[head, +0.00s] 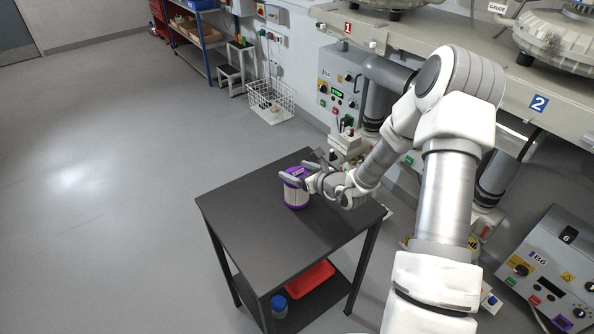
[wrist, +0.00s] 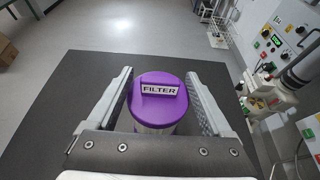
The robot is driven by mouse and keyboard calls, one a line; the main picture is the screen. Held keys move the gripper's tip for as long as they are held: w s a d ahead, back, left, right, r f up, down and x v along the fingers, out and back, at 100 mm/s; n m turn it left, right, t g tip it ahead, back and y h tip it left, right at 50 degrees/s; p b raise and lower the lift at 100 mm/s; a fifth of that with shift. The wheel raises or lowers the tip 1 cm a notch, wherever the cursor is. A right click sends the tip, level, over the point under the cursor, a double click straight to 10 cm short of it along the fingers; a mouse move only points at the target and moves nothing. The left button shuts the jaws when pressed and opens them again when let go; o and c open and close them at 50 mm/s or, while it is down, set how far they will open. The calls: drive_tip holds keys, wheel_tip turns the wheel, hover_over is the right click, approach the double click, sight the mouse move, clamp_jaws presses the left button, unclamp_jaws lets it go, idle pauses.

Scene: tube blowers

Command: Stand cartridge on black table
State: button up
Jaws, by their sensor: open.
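The cartridge (head: 296,188) has purple ends and a pale middle and stands upright on the black table (head: 250,228). In the wrist view the cartridge (wrist: 158,97) shows its round purple top with a label reading FILTER. My gripper (head: 293,175) is at the cartridge's upper part. In the wrist view my gripper (wrist: 162,100) is open, with one finger on each side of the cartridge and a visible gap at both fingers. The lower part of the cartridge is hidden behind the gripper's body in the wrist view.
A red tray (head: 305,279) and a blue-lidded jar (head: 279,306) are on the table's lower shelf. Control boxes (head: 340,88) and grey pipes stand behind and right of the table. A white wire basket (head: 271,101) is on the floor behind. The tabletop's front and left are clear.

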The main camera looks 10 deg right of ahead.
drive_tip(key=shift+r, duration=0.1)
drive_tip(key=shift+r, duration=0.2)
drive_tip(key=v, duration=1.2)
drive_tip(key=shift+f, duration=0.15)
